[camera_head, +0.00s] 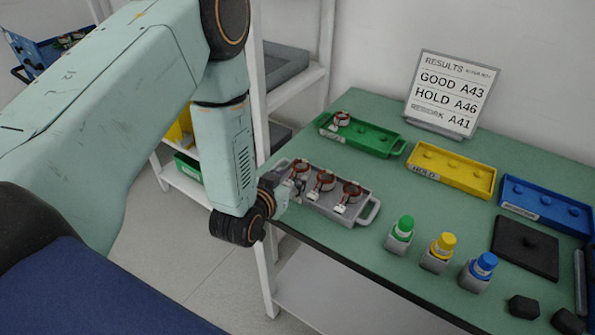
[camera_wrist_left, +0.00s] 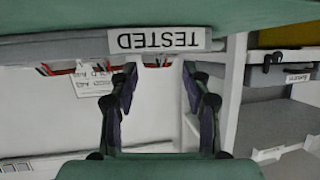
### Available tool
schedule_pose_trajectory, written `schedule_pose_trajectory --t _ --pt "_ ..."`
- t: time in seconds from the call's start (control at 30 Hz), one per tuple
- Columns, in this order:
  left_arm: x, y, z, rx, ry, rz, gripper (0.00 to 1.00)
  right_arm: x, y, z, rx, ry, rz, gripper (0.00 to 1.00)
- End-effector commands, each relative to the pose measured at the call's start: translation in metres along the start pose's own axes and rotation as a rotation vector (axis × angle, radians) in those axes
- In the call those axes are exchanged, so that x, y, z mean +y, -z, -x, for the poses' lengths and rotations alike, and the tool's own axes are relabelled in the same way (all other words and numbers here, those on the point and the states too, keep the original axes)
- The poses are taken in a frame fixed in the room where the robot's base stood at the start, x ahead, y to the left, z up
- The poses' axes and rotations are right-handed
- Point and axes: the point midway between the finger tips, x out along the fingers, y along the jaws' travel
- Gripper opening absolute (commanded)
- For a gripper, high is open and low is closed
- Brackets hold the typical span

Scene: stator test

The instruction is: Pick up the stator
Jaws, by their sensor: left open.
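Three stators, copper-red rings with white tags, sit in a row in a grey tray (camera_head: 335,212) at the table's near left edge: left (camera_head: 300,168), middle (camera_head: 322,182) and right (camera_head: 349,193). Another stator (camera_head: 341,119) lies in the green tray (camera_head: 372,139). My left gripper (camera_head: 286,187) is at the grey tray's left end, close to the left stator and partly hiding it. In the left wrist view, which is upside down, its two fingers (camera_wrist_left: 160,92) are apart with nothing between them. The tray's TESTED label (camera_wrist_left: 157,40) is just beyond them, with bits of red along the tray edge.
A yellow tray (camera_head: 450,172) and a blue tray (camera_head: 545,205) stand to the right, with a results sign (camera_head: 452,93) behind. Green (camera_head: 401,235), yellow (camera_head: 440,252) and blue (camera_head: 479,271) capped bottles stand in front. A white shelf rack (camera_head: 300,83) is at the left.

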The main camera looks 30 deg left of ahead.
Motion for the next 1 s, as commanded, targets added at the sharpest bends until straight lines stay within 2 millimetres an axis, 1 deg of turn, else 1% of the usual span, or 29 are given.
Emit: schedule_pose_trajectory --t 0.03,0.1,0.2,0.3,0.5,1.0 --pt "0.001 0.000 -0.009 0.002 -0.001 -0.002 0.48 0.000 0.000 -0.001 0.000 0.000 -0.001 0.00" --pt "0.001 0.000 -0.018 0.001 -0.001 -0.001 0.48 0.000 0.000 -0.002 0.000 0.000 -0.002 0.00" --pt "0.000 0.000 -0.027 0.001 -0.001 0.000 0.48 0.000 0.000 -0.003 0.000 0.000 -0.002 0.00" --pt "0.000 0.001 -0.031 -0.001 -0.001 0.001 0.48 0.000 0.000 -0.003 0.000 0.000 -0.001 0.00" --pt "0.000 0.002 -0.033 0.000 -0.001 0.000 0.48 0.000 0.000 -0.002 0.000 0.000 -0.001 0.00" --pt "0.000 0.001 -0.033 -0.001 0.000 0.000 0.05 0.000 0.000 -0.002 0.000 0.000 -0.001 0.00"
